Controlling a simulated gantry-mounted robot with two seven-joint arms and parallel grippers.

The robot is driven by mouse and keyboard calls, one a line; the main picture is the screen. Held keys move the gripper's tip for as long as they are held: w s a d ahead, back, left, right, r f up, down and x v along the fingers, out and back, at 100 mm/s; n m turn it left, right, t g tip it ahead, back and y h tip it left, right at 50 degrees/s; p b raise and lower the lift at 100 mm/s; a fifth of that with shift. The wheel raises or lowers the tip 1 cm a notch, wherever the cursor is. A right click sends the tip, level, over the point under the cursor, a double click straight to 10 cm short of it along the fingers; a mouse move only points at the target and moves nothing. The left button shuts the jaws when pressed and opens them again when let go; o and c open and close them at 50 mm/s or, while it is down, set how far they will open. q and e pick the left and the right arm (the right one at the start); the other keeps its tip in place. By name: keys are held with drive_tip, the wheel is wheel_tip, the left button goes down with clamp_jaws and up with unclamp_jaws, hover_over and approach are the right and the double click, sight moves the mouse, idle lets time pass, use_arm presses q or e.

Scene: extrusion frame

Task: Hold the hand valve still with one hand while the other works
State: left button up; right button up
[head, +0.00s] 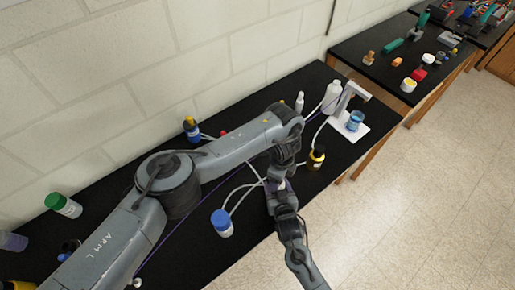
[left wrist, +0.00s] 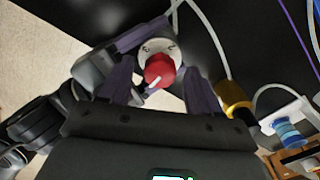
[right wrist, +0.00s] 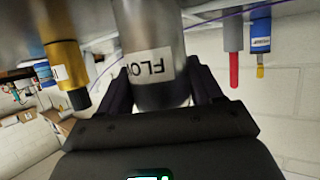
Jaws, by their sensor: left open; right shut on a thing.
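The hand valve is a metal cylinder (right wrist: 152,30) with a white label reading "FLO". Its round red knob (left wrist: 159,70), with a white mark, sits on a pale metal top in the left wrist view. My right gripper (right wrist: 162,90) is shut on the valve body, a finger on each side. My left gripper (left wrist: 160,82) is open over the knob, with its fingers on either side; contact is unclear. In the head view my arms hide most of the valve. Part of my right gripper also shows beside the valve in the left wrist view.
Pale tubes run between things. A white stand (head: 340,112) with a blue jar (head: 354,121) is at the right end. A blue-and-yellow bottle (head: 191,129) stands near the wall.

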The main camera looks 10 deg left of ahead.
use_arm(q)
drive_tip(key=n, duration=0.5)
drive_tip(key=shift+d, duration=0.15)
drive_tip(key=n, duration=0.3)
drive_tip(key=shift+n, duration=0.4)
drive_tip(key=n, duration=0.4)
drive_tip(key=shift+n, duration=0.4)
drive_tip(key=n, duration=0.4)
wheel_tip(320, 180, up, 12)
drive_tip(key=w+a+f+m, duration=0.1)
drive_tip(key=w+a+m, duration=0.1)
drive_tip(key=a, duration=0.5)
drive_tip(key=shift+w+a+m+t+h, duration=0.25)
drive_tip(key=shift+a+m+t+h, duration=0.1)
drive_tip(key=shift+m, duration=0.55)
